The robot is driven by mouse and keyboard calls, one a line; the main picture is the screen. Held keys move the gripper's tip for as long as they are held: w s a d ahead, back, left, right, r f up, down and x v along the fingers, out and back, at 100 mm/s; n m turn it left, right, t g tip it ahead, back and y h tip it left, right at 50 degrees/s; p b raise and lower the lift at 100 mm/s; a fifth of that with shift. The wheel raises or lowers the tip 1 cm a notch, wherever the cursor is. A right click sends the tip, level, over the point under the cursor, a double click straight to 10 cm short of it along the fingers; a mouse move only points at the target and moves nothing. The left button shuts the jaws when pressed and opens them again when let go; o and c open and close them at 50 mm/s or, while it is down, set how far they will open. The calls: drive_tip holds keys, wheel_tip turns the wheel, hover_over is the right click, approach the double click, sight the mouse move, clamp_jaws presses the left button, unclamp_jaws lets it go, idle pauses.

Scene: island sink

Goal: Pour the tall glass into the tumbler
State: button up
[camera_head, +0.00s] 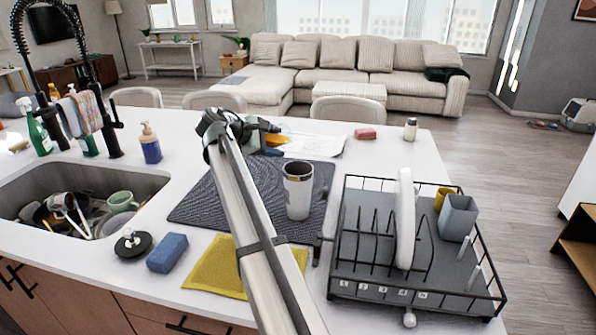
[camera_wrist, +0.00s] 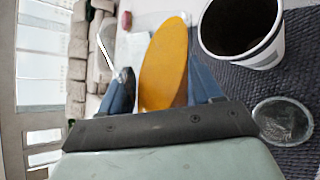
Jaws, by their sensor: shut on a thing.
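My gripper (camera_head: 268,138) is raised over the far part of the dark mat, its blue fingers (camera_wrist: 161,88) shut on the tall glass (camera_head: 279,140). Orange content shows in the tall glass (camera_wrist: 163,65) as a slanted oval between the fingers; its clear walls are hard to make out. The tumbler (camera_head: 298,192) is white and grey and stands upright on the mat, nearer than the gripper and a little right. In the wrist view the open tumbler (camera_wrist: 266,58) is at upper right, dark inside, apart from the tall glass.
A clear round glassy thing (camera_wrist: 283,121) is on the mat (camera_head: 264,179) near the tumbler. A black dish rack (camera_head: 340,252) stands to the right. A sink (camera_head: 150,184) with dishes, a blue sponge (camera_head: 167,253) and a yellow cloth (camera_head: 215,270) are left and near.

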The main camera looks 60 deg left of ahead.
drive_tip(key=shift+f+m+g+y, duration=0.2)
drive_tip(key=shift+m+g+y, duration=0.1)
drive_tip(key=shift+m+y, duration=0.1)
idle(0.4)
drive_tip(key=shift+f+m+g+y+p, duration=0.45)
drive_tip(key=shift+f+p, duration=0.3)
drive_tip(key=shift+f, duration=0.3)
idle(0.3)
drive_tip(key=shift+r, duration=0.3)
drive_tip(key=shift+w+d+r+m+g+y+p, duration=0.15)
drive_tip(key=shift+d+r+m+y, duration=0.15)
drive_tip(key=shift+r, duration=0.2)
drive_tip(key=shift+w+d+r+m+g+y+p, duration=0.15)
drive_tip(key=shift+r+y, duration=0.1)
drive_tip(key=shift+r, duration=0.2)
drive_tip(key=shift+d+f+m+g+y, duration=0.1)
drive_tip(key=shift+f+m+g+y, duration=0.25)
drive_tip(key=shift+f, duration=0.6)
drive_tip(key=shift+r+m+y, duration=0.1)
drive_tip(key=shift+m+y, duration=0.15)
drive_tip(key=shift+y, duration=0.1)
